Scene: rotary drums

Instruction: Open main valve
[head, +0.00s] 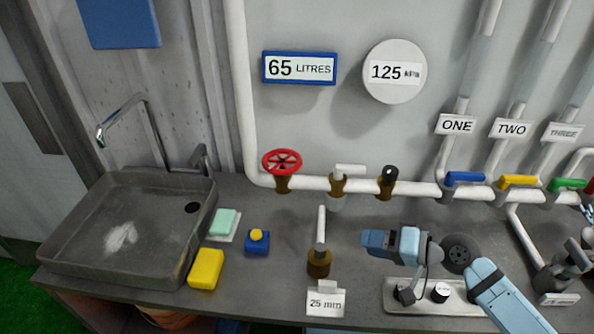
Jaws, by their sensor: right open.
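A red handwheel valve (282,162) sits on a brass body at the left end of the white horizontal pipe on the wall; no label names it as the main valve. My right gripper (368,241) reaches in from the lower right, above the counter. It points left and is open, with nothing seen between its fingers. It is apart from the red wheel, below and to the right of it. My left gripper is out of view.
A brass fitting with an upright white pipe (319,258) stands left of my right gripper. Blue (465,178), yellow (517,181) and green (567,184) lever valves line the pipe at right. A sink (80,270) is at left.

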